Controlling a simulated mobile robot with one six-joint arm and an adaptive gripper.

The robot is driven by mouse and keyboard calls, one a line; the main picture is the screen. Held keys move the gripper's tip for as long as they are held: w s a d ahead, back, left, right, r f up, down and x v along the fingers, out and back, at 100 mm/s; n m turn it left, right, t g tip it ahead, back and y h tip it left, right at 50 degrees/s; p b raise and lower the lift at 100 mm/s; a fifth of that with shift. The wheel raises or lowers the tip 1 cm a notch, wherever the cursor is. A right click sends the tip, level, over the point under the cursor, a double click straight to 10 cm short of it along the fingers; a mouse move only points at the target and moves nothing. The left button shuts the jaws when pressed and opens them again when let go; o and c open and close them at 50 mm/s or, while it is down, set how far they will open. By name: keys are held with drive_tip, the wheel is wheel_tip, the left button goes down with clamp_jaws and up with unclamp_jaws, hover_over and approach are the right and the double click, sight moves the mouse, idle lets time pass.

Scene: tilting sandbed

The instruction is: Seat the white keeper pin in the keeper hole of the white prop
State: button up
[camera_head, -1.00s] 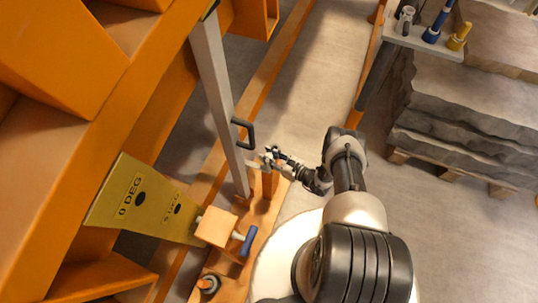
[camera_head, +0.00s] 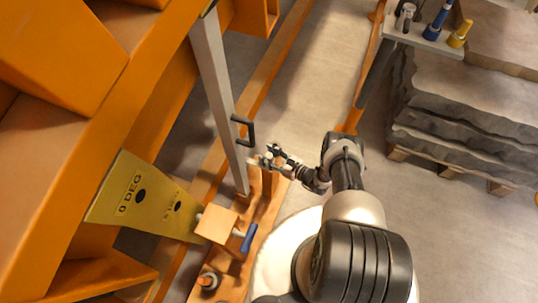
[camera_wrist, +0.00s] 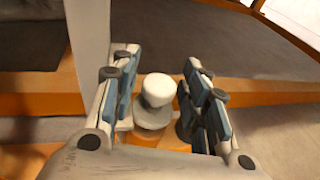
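The white prop (camera_head: 218,100) is a long pale bar with a black handle, leaning up from the orange base. It also shows at the left of the wrist view (camera_wrist: 88,35). The white keeper pin (camera_wrist: 157,90) has a pale round head above a grey collar and appears to stand on an orange post (camera_head: 267,184) beside the prop's foot. My gripper (camera_head: 264,157) is at the top of that post. In the wrist view my gripper (camera_wrist: 158,92) is open, its fingers either side of the pin head with narrow gaps. The keeper hole cannot be made out.
A yellow plate (camera_head: 135,195) marked "0 DEG" and an orange block with a blue-handled pin (camera_head: 249,238) are near the prop's foot. A large orange frame (camera_head: 100,130) fills the left. A tool shelf (camera_head: 420,40) is at upper right.

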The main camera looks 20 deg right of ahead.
drive_tip(key=shift+o, duration=0.5)
drive_tip(key=shift+s+d, duration=0.1)
drive_tip(key=v, duration=1.1)
drive_tip(key=shift+s+d, duration=0.25)
drive_tip(key=shift+s, duration=0.05)
drive_tip(key=shift+w+r, duration=0.1)
drive_tip(key=shift+r, duration=0.1)
